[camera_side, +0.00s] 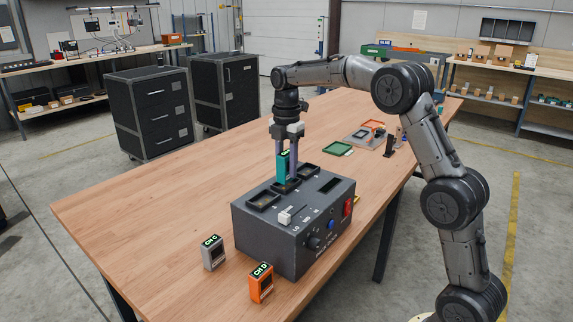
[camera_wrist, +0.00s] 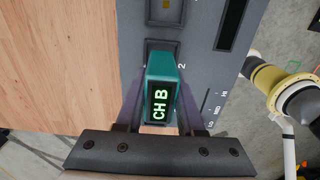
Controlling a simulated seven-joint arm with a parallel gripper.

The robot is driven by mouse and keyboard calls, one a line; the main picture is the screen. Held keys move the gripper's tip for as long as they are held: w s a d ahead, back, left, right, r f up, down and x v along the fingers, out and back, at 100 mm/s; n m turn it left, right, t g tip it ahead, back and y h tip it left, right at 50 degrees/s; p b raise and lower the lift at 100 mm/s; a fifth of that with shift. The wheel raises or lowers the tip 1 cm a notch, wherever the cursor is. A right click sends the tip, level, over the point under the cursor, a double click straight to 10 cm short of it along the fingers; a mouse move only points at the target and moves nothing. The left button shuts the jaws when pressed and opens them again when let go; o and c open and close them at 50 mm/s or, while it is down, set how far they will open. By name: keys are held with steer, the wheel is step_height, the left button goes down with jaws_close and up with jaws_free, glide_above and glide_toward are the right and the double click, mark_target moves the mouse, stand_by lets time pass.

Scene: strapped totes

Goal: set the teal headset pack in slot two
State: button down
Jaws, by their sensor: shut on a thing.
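The teal headset pack (camera_side: 282,168) stands upright in my gripper (camera_side: 286,160), which is shut on it above the dark dock box (camera_side: 262,235). In the wrist view the pack (camera_wrist: 178,90) shows a green "CH B" display on its end face. The dock slot marked "2" (camera_wrist: 160,43) lies right under the pack, and the pack hides most of it. The pack's lower end is at the slot opening. I cannot tell how far, if at all, it is inside. My gripper's fingers flank the pack in the wrist view (camera_wrist: 158,112).
A grey pack (camera_side: 213,254) marked CH C and an orange pack (camera_side: 261,284) marked CH D stand in front of the dock. The dock top has other slots, including one at the front left (camera_side: 263,200), and a white slider (camera_side: 285,217). The left of the table is clear.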

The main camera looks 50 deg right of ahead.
mark_target(286, 153)
steer(key=shift+f, duration=0.2)
steer(key=shift+f, duration=0.35)
steer(key=shift+f, duration=0.2)
steer(key=shift+c, duration=0.2)
jaws_free()
stand_by(0.3)
steer(key=shift+r, duration=4.45)
